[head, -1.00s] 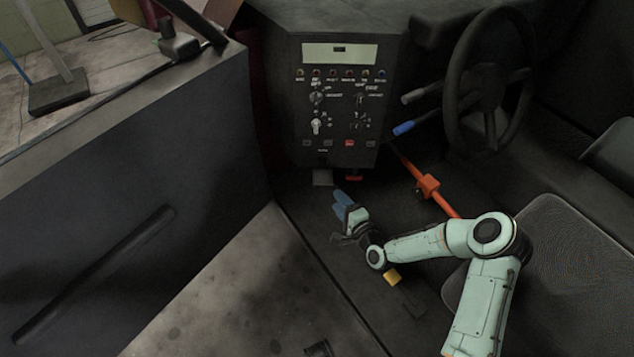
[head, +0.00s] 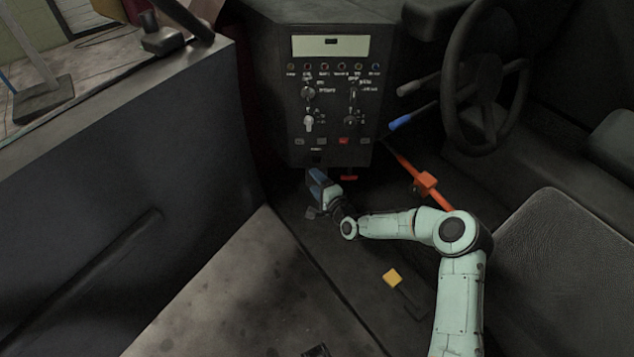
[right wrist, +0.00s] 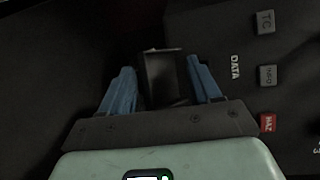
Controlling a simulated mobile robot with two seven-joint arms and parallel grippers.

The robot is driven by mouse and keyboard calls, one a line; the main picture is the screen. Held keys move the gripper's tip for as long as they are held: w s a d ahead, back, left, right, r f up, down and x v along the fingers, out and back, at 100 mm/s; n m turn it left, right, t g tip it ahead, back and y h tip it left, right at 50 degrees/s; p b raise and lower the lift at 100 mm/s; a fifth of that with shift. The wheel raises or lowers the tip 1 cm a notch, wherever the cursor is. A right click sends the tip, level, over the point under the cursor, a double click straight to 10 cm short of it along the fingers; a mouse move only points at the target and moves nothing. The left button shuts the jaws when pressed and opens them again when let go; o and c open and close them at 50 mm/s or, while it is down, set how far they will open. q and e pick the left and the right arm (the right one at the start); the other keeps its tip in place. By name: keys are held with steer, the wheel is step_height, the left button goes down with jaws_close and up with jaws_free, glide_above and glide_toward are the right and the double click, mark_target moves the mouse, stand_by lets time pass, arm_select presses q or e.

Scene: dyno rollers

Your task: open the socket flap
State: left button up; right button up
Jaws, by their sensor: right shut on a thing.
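The control panel (head: 333,110) stands at the dashboard's middle, with a small dark socket (head: 317,159) at its lower left edge. My right gripper (head: 317,180), with blue fingers, is just below that socket. In the right wrist view a dark rectangular flap (right wrist: 165,75) lies between the blue fingers, beside the DATA label. The right gripper is shut on this flap. In the head view the fingers hide most of the flap, so its angle is hard to tell. My left gripper is not in view.
A red knob (head: 348,177) sits under the panel, close right of the gripper. An orange lever (head: 427,184) and the steering wheel (head: 480,80) are farther right. The door (head: 110,190) fills the left.

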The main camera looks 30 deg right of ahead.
steer(key=shift+w+d+r, duration=0.1)
steer(key=shift+w+r, duration=0.25)
steer(key=shift+r, duration=0.2)
jaws_close()
jaws_free()
steer(key=shift+r, duration=0.15)
steer(key=shift+s+d+f+p, duration=0.15)
steer(key=shift+s+d+f, duration=0.05)
steer(key=shift+s+f, duration=1.75)
steer(key=shift+s+d+f+p, duration=0.15)
steer(key=shift+s+f, duration=1.3)
steer(key=shift+s, duration=1)
steer(key=shift+s+d+f+p, duration=0.1)
steer(key=shift+s+d+f, duration=0.1)
steer(key=shift+s+f, duration=1.75)
steer(key=shift+s+r, duration=0.25)
